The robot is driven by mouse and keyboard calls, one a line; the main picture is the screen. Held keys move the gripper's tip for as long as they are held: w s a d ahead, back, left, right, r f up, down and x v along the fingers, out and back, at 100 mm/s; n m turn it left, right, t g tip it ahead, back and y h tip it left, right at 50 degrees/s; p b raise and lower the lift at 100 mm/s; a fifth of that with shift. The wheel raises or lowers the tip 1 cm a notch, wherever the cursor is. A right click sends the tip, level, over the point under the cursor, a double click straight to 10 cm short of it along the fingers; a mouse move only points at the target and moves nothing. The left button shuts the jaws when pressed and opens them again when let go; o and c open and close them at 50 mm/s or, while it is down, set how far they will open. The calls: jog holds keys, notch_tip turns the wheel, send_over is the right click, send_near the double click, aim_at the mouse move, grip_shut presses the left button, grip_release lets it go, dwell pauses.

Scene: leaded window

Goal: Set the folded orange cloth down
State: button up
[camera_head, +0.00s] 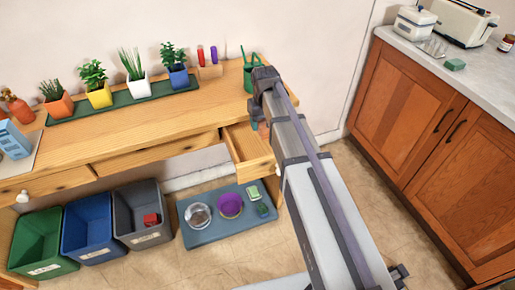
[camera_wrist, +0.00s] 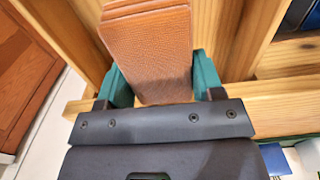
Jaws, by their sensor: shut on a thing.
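The folded orange cloth (camera_wrist: 150,45) shows in the wrist view as a flat orange-brown stack of layers. It stands between the two teal fingers of my gripper (camera_wrist: 160,80), which are shut on it. Wooden drawer parts (camera_wrist: 112,104) lie behind and below it. In the head view the open wooden drawer (camera_head: 243,150) sticks out at the right end of the bench, and my arm reaches over its right side. My gripper and the cloth are mostly hidden by my arm there. I cannot tell whether the cloth touches the drawer.
The wooden bench (camera_head: 150,128) carries potted plants on a green tray (camera_head: 125,101) and a green watering can (camera_head: 252,75). Green, blue and grey bins (camera_head: 142,207) stand below, beside a blue mat (camera_head: 210,232) with bowls. A wooden cabinet (camera_head: 410,115) stands at right.

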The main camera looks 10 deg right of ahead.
aim_at(263, 120)
notch_tip(263, 120, down, 10)
jog(key=b, duration=0.8)
jog(key=shift+r, duration=0.25)
jog(key=shift+r+p, duration=0.35)
jog(key=shift+f, duration=0.25)
jog(key=o, duration=0.9)
jog(key=shift+r, duration=0.1)
notch_tip(263, 120, up, 13)
jog(key=p, duration=1.2)
jog(key=shift+f, duration=0.2)
jog(key=shift+m, duration=0.9)
jog(key=shift+s+d+r+p, duration=0.1)
jog(key=shift+s+r+p, duration=0.4)
jog(key=shift+s, duration=2.65)
jog(key=shift+s+a+r+p, duration=0.1)
jog(key=shift+s+r+p, duration=0.35)
jog(key=shift+s, duration=2.65)
jog(key=shift+s+d+r+p, duration=0.1)
jog(key=shift+s+r+p, duration=0.4)
jog(key=shift+s, duration=2.65)
